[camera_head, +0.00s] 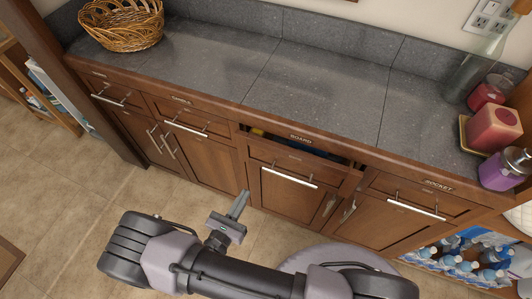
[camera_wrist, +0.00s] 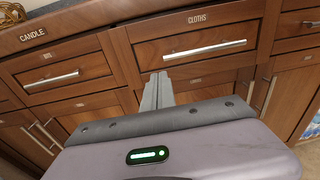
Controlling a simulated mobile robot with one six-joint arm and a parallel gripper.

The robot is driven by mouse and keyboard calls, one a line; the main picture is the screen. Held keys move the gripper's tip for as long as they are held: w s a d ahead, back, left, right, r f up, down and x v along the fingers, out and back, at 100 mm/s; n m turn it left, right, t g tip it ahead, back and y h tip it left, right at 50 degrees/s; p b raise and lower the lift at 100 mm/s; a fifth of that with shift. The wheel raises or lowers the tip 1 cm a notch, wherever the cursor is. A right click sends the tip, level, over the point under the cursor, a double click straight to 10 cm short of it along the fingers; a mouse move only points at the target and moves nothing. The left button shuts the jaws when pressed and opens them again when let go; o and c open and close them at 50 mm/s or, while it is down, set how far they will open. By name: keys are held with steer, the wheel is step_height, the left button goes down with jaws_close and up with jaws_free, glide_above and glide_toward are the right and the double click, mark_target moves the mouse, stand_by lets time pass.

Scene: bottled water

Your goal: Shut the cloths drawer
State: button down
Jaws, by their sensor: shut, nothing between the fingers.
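The cloths drawer (camera_head: 305,170) is pulled partly out from under the counter in the head view. Blue and yellow contents show in the gap behind its front. In the wrist view its wooden front (camera_wrist: 150,50) carries a CLOTHS label and a silver bar handle (camera_wrist: 205,48). My gripper (camera_head: 242,196) is shut and empty, in front of the cabinets and left of the drawer handle in the head view. In the wrist view its fingertips (camera_wrist: 158,76) overlap the lower left part of the drawer front. I cannot tell whether they touch it.
The candle drawer (camera_wrist: 90,70) beside it on the left looks shut. The grey counter (camera_head: 210,60) above holds a wicker basket (camera_head: 122,25) at the left and bottles (camera_head: 492,128) at the right. Bottled water (camera_head: 455,262) stands at the lower right. Tiled floor (camera_head: 75,205) is open at left.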

steer(key=a+t, duration=0.1)
steer(key=b, duration=0.4)
glide_toward(261, 155)
steer(key=shift+y, duration=0.3)
steer(key=x, duration=0.5)
steer(key=shift+w+d+f, duration=0.15)
steer(key=shift+d+f, duration=0.05)
steer(key=shift+w+d+r, duration=0.15)
steer(key=shift+w+d, duration=0.05)
steer(key=shift+w, duration=0.5)
